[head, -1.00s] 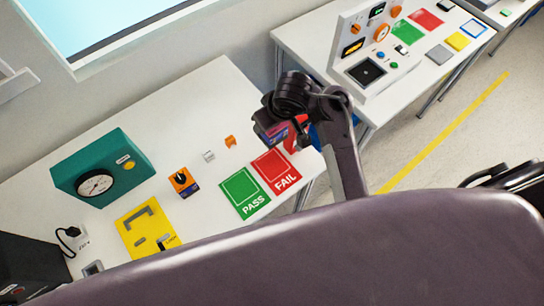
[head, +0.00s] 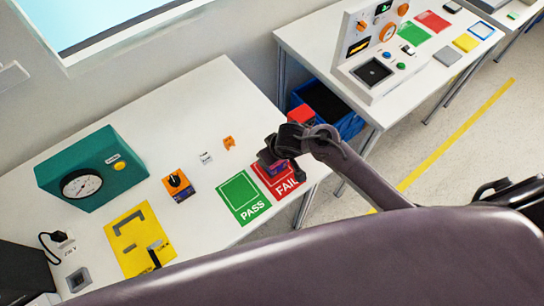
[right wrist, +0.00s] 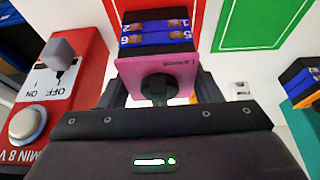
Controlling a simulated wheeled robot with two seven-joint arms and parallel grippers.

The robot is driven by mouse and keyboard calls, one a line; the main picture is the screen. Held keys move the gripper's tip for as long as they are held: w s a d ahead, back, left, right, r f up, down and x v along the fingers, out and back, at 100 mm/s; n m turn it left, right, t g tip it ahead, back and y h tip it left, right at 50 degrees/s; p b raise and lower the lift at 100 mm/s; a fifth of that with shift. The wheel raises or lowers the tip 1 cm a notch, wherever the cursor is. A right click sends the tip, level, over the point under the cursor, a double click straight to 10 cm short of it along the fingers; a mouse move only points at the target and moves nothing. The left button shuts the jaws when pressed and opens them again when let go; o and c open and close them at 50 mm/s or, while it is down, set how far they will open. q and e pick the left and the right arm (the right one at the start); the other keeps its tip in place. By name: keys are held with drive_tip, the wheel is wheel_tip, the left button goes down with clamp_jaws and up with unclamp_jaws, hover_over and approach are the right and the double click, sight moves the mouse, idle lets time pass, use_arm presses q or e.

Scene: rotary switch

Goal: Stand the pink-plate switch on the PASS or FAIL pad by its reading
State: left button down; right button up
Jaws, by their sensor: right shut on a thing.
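My right gripper (head: 281,154) is shut on the pink-plate switch (right wrist: 158,72). The switch has a black knob facing my wrist and a black and blue body with numbered terminals. In the head view the gripper largely hides the switch (head: 268,159). It is over the far part of the red FAIL pad (head: 284,188); whether it touches the pad I cannot tell. The green PASS pad (head: 239,198) lies beside it, bare. The teal meter (head: 82,186) stands at the left of the bench. My left gripper is not in view.
An orange-plate switch (head: 178,184) and small blocks stand on the white bench. A yellow fixture plate (head: 128,228) lies nearer. A red box (right wrist: 56,100) with an OFF/ON lever and button is close to my right gripper. A blue bin (head: 349,124) is beyond the bench's end.

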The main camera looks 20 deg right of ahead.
drive_tip(key=shift+f, duration=0.65)
drive_tip(key=o, duration=1.2)
drive_tip(key=shift+f, duration=0.15)
drive_tip(key=shift+r, duration=0.25)
drive_tip(key=p+v, duration=0.3)
drive_tip(key=v, duration=0.8)
drive_tip(key=shift+s+r, duration=0.25)
drive_tip(key=shift+r, duration=0.1)
